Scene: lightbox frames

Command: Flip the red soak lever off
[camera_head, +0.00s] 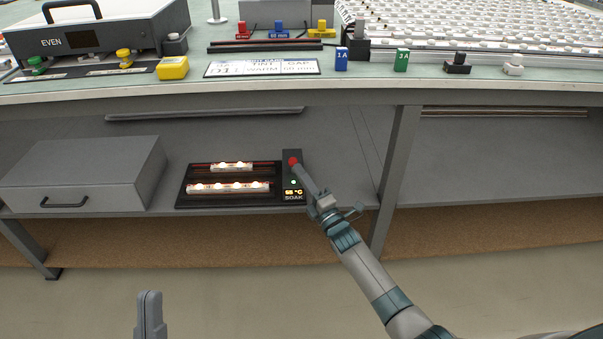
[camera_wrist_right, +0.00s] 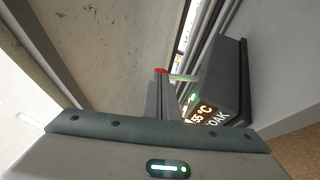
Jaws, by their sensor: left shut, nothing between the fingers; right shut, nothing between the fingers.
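The soak box (camera_head: 292,190) is a dark upright unit on the lower shelf, with a lit "55 °C" display and a small green light. Its red lever knob (camera_head: 293,161) is near the top. In the right wrist view the knob (camera_wrist_right: 160,71) shows just beyond the fingers, beside the box (camera_wrist_right: 228,70). My right gripper (camera_head: 300,170) is shut and empty, its tip at or very near the knob; I cannot tell if they touch. The fingers partly hide the lever below the knob. My left gripper (camera_head: 150,297) is shut and empty, low in front of the shelf.
A dark tray (camera_head: 182,199) with glowing strips sits left of the soak box. A grey drawer box (camera_head: 85,170) stands further left. The table top (camera_head: 440,85) overhangs the shelf, and a table leg (camera_head: 397,175) stands to the right of my right gripper.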

